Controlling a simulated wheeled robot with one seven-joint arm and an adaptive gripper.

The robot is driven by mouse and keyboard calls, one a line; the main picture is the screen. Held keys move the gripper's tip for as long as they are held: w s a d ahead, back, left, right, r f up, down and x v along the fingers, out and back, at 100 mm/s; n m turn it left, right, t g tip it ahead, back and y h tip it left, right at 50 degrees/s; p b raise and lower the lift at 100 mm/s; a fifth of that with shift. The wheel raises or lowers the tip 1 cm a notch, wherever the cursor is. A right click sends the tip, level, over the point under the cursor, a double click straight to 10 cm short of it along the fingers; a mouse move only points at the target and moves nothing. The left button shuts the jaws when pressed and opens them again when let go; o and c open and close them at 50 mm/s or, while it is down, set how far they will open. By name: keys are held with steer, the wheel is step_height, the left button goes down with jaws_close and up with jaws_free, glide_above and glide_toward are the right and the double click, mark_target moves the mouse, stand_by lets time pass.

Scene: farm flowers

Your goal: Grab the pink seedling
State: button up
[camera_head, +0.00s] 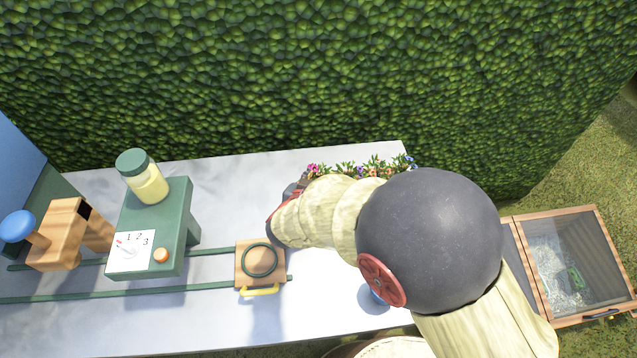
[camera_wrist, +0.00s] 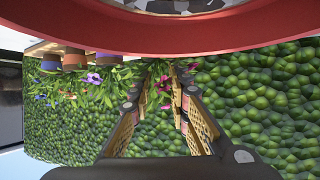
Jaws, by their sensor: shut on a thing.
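The pink seedling (camera_head: 312,168) shows magenta flowers and green leaves at the left end of the row of flowers, at the back edge of the table. My gripper (camera_head: 298,184) is right at it, its fingers mostly hidden by my arm. In the wrist view my gripper (camera_wrist: 163,80) is closed around the seedling, with the magenta flowers (camera_wrist: 163,87) and leaves between its padded fingers. The seedling's lower part is hidden by the red rim of my wrist.
Other seedlings with purple (camera_wrist: 93,78) and blue flowers stand in pots (camera_wrist: 75,60) beside it. The white table (camera_head: 225,180) holds a green dial machine (camera_head: 185,225) with a jar (camera_head: 145,180), and a wooden block (camera_head: 258,263) on green rails. A leafy hedge (camera_head: 300,70) stands close behind.

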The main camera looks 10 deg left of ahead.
jaws_close()
steer(key=shift+r, duration=0.15)
